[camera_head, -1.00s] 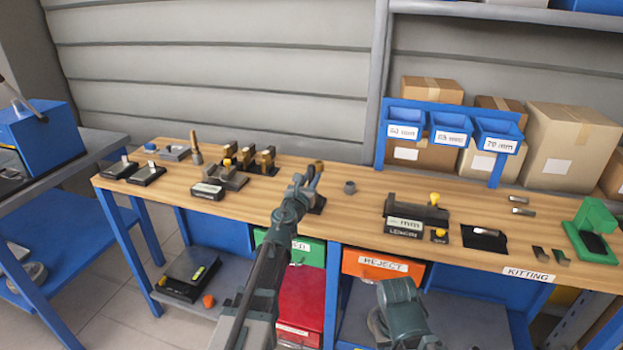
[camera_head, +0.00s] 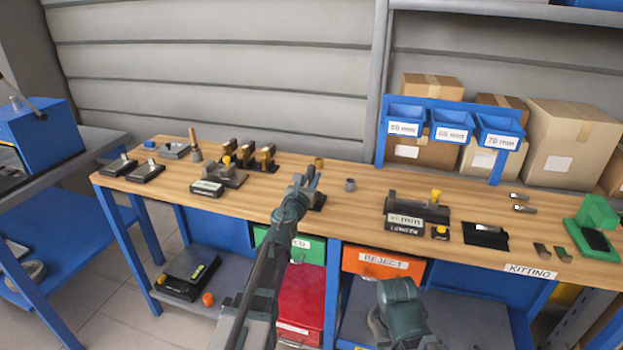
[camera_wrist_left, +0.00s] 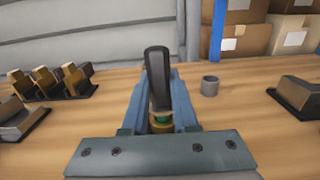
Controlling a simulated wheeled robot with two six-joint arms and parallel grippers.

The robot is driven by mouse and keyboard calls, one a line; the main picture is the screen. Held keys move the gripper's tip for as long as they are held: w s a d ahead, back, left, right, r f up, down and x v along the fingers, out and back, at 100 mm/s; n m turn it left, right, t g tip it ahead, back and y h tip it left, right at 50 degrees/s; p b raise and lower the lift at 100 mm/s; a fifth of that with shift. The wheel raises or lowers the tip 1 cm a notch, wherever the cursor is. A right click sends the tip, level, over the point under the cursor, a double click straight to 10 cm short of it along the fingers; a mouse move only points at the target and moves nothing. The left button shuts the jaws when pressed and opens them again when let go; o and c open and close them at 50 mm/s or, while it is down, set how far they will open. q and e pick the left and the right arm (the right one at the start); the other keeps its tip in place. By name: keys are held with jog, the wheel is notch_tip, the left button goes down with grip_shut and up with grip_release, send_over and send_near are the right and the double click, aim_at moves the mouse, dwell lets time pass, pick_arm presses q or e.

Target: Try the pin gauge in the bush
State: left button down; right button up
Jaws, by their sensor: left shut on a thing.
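My left gripper (camera_head: 311,176) is over the middle of the bench, shut on the pin gauge. In the left wrist view the pin gauge (camera_wrist_left: 157,76) is a dark rounded bar between the fingers, with a green band and a brass part low down. The bush (camera_head: 350,185) is a small grey open-topped cylinder standing on the wood, right of the gripper and apart from it. It also shows in the left wrist view (camera_wrist_left: 209,87). A small brass end (camera_head: 319,162) shows just above the fingertips; whether it belongs to the gauge is unclear.
A black measuring fixture (camera_head: 415,212) stands right of the bush. Brass-topped blocks (camera_head: 266,157) stand on the left. Blue labelled bins (camera_head: 450,125) and cartons are behind. A dark base (camera_head: 317,201) is partly hidden behind the gripper. Wood around the bush is clear.

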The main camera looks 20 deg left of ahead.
pick_arm(q)
jog(key=shift+f+b, duration=0.7)
jog(key=shift+f, duration=0.05)
dwell(0.6)
dwell(0.6)
jog(key=c, duration=0.6)
grip_release()
jog(key=shift+s, duration=0.1)
